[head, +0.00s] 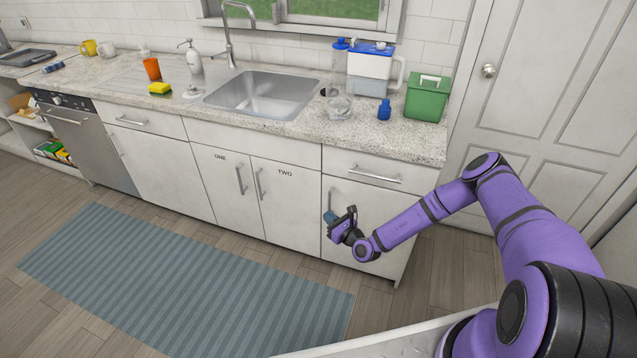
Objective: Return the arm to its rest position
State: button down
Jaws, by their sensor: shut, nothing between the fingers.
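My gripper (333,217) is at the end of my purple arm, in front of the right-hand cabinet door (350,247) below the counter. The arm reaches in from the lower right and bends down toward the cabinet. The gripper is small in the head view and close to the door's vertical handle; I cannot tell whether it touches it. It is shut and I see nothing held in it.
Cabinet doors ONE (222,185) and TWO (285,200) are shut. A striped rug (180,280) lies on open floor.

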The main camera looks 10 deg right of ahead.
jog(key=s+a+r+n+g+y, duration=0.1)
jog(key=s+r+n+g+y, duration=0.15)
jog(key=r+n+g, duration=0.75)
jog(key=s+a+r+n+g+y, duration=0.1)
jog(key=s+r+n, duration=0.3)
jog(key=r, duration=1.1)
jog(key=s+a+r+n+g+y, duration=0.15)
jog(key=r+n+g, duration=0.35)
jog(key=r+n, duration=0.6)
jog(key=s+d+r+n+h, duration=0.2)
jog(key=s+d+r+h, duration=0.15)
jog(key=s+r, duration=0.5)
jog(key=s+d+r+n+h, duration=0.1)
jog(key=s+d+r+h, duration=0.1)
jog(key=s+r+h, duration=0.45)
jog(key=s+d+r+t+h, duration=0.1)
jog(key=s+d+r, duration=0.2)
jog(key=s, duration=0.3)
jog(key=s+d+r+n+t+h, duration=0.1)
jog(key=s+d+r+t, duration=0.1)
jog(key=s+r, duration=0.3)
jog(key=s+d+r+n+t+h, duration=0.1)
jog(key=s+d+r+t, duration=0.1)
jog(key=s, duration=0.4)
jog(key=shift+s+d+r+h, duration=0.4)
jog(key=shift+d+r, duration=0.5)
jog(key=shift+d, duration=0.2)
